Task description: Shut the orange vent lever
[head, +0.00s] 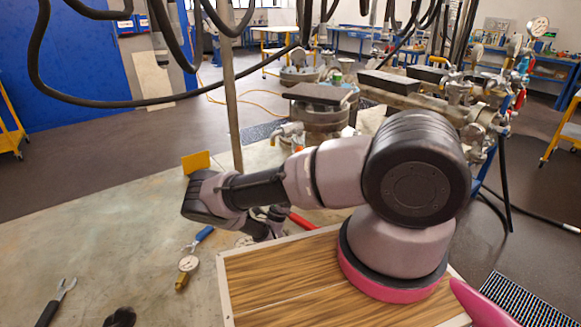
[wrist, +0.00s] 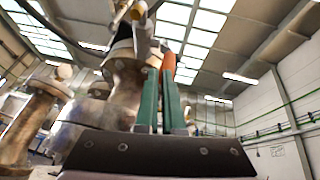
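An orange-red piece (wrist: 168,62), which looks like the vent lever, shows in the wrist view just beyond the tips of my fingers. It is upright beside a pale metal fitting, and its lower part is hidden behind the fingers. My gripper (wrist: 160,75) shows there as two green fingers close together with a narrow gap. I cannot tell whether they touch the orange piece or hold it. In the head view my gripper (head: 268,222) is low over the bench, partly hidden by my arm. I cannot make out the orange lever surely in the head view.
A large flanged metal vessel (wrist: 125,80) stands close on the left in the wrist view. Black hoses (head: 40,70) hang overhead near a vertical pole (head: 231,100).

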